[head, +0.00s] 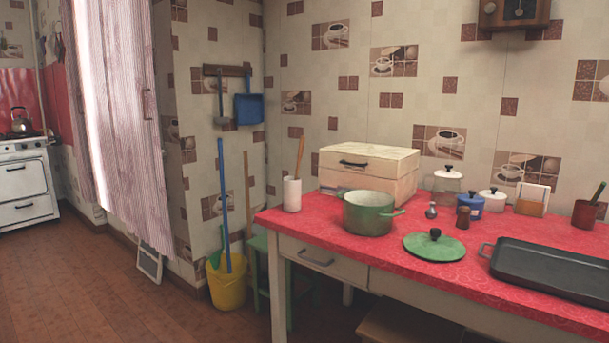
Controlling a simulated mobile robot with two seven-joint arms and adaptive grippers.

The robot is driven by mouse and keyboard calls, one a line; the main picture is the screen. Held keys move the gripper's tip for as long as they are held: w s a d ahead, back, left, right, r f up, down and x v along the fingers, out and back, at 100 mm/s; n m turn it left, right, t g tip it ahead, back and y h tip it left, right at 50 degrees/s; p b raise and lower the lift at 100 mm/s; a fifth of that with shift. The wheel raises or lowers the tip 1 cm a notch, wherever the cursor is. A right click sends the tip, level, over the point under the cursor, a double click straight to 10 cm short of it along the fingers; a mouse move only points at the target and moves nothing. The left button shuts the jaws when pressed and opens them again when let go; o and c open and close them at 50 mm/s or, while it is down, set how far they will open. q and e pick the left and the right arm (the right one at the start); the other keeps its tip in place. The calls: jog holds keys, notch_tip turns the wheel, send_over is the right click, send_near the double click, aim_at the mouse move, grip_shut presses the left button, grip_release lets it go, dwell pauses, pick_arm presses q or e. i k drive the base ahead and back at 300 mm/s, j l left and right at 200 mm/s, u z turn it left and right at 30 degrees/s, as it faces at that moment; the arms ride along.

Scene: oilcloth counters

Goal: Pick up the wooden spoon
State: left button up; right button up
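A wooden spoon (299,157) stands upright, tilted slightly, in a white cylindrical holder (292,194). The holder is at the left end of the red-covered counter (330,227), near its corner. Only the spoon's upper part shows; its lower part is hidden inside the holder. Neither of my grippers is in view.
A green pot (367,213) and a wooden box (368,170) stand right of the holder. A green lid (434,246), small jars and a black tray (560,268) are farther right. A yellow bucket (228,285) and green stool stand left of the counter. Floor is free at left.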

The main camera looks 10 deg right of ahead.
aim_at(297, 171)
jog(key=l+u, duration=0.3)
jog(key=l, duration=0.7)
jog(key=i+l, duration=0.2)
jog(key=l, duration=0.15)
jog(key=i+l, duration=0.15)
jog(key=l, duration=0.2)
jog(key=i+l, duration=0.2)
jog(key=l, duration=0.15)
